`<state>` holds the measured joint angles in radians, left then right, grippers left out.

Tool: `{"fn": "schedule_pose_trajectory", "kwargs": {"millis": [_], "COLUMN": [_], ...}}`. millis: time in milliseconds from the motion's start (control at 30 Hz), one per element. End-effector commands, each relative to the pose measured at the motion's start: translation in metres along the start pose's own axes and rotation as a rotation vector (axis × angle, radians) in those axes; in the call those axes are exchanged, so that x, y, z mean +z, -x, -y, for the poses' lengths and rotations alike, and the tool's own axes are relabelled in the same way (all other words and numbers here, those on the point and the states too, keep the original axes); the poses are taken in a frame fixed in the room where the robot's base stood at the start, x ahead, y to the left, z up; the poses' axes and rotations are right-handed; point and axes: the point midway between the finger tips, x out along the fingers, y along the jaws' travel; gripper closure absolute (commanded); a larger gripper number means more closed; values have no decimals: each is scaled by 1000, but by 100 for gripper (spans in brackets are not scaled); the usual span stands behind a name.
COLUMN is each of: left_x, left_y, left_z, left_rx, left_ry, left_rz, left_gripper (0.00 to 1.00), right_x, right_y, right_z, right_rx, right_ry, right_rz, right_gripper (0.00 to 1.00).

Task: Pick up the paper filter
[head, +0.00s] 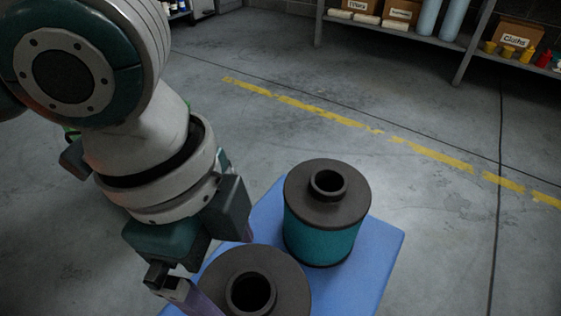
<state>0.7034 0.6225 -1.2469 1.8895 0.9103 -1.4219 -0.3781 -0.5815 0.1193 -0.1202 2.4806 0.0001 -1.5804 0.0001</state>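Two cylindrical filters stand upright on a blue surface (376,262). The far filter (322,238) has a teal side and dark end caps with a raised ring around a hole. The near filter (285,280) shows only its similar dark top, cut off by the bottom edge. I cannot tell which one is the paper filter. My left gripper (222,268) is at the near filter's left and back edge, its purplish fingers spread apart. The fingertips are partly hidden, so contact with the filter cannot be seen. My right gripper is out of view.
The far filter stands close behind and right of the near one. Grey floor with a broken yellow line (330,115) lies open beyond. Shelves (468,45) with boxes (403,11), blue cylinders and small coloured items stand at the back right.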

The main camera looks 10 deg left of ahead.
Motion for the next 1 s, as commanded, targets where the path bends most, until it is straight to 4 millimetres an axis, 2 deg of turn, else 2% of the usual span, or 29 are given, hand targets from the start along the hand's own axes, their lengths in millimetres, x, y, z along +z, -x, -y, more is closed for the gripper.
{"fn": "schedule_pose_trajectory", "kwargs": {"millis": [333,633,1000], "left_x": [-4,-5,-5], "left_y": [-49,-51,-51], "left_z": [0,0,0], "left_rx": [1,-2,-1], "left_ry": [0,0,0], "left_rz": [0,0,0], "left_gripper": [0,1,43], "right_x": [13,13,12], "right_y": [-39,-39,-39], "right_z": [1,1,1], "right_rx": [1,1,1], "right_ry": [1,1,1], "right_rz": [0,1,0], "right_gripper": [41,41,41]}}
